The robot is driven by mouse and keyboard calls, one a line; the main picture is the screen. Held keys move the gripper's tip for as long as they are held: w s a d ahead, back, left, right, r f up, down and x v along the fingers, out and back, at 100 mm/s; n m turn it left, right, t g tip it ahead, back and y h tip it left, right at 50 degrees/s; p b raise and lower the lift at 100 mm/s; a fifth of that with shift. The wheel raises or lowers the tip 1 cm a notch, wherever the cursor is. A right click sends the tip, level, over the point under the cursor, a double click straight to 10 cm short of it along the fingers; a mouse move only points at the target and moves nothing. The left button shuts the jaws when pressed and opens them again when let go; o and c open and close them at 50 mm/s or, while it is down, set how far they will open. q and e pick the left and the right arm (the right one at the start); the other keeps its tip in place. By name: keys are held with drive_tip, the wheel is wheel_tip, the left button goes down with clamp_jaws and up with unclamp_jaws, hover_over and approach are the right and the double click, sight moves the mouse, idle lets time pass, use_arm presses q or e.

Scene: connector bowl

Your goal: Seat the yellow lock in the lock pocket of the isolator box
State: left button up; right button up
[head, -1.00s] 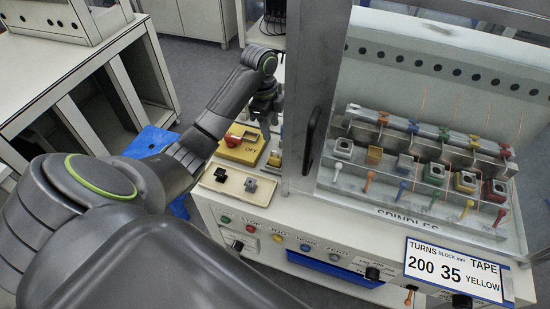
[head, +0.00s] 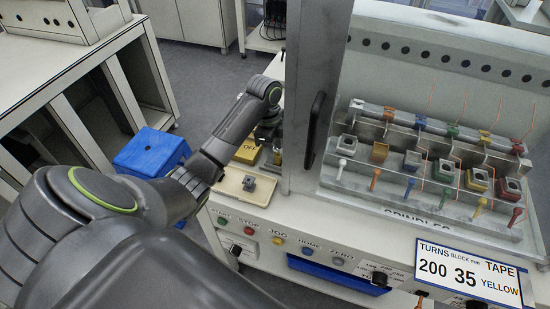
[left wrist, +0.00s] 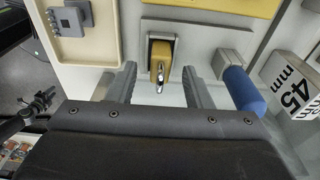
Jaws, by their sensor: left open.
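The yellow lock (left wrist: 162,52) with its metal shackle sits in a grey holder with a dark opening, beside the yellow isolator box (left wrist: 215,6) in the left wrist view. My left gripper (left wrist: 160,80) is open, its two fingers on either side of the lock and apart from it. In the head view my left gripper (head: 266,138) is over the bench by the isolator box (head: 249,152), partly covering it; a small yellow part of the lock (head: 277,157) shows beside it. The lock pocket cannot be made out. My right gripper is not in view.
A cream tray (head: 232,187) with a grey block (head: 249,183) lies in front of the isolator box. A grey post (head: 312,95) bounds the right side.

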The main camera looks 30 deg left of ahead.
use_arm(q)
drive_tip(key=shift+f, duration=0.5)
clamp_jaws()
drive_tip(key=shift+r, duration=0.1)
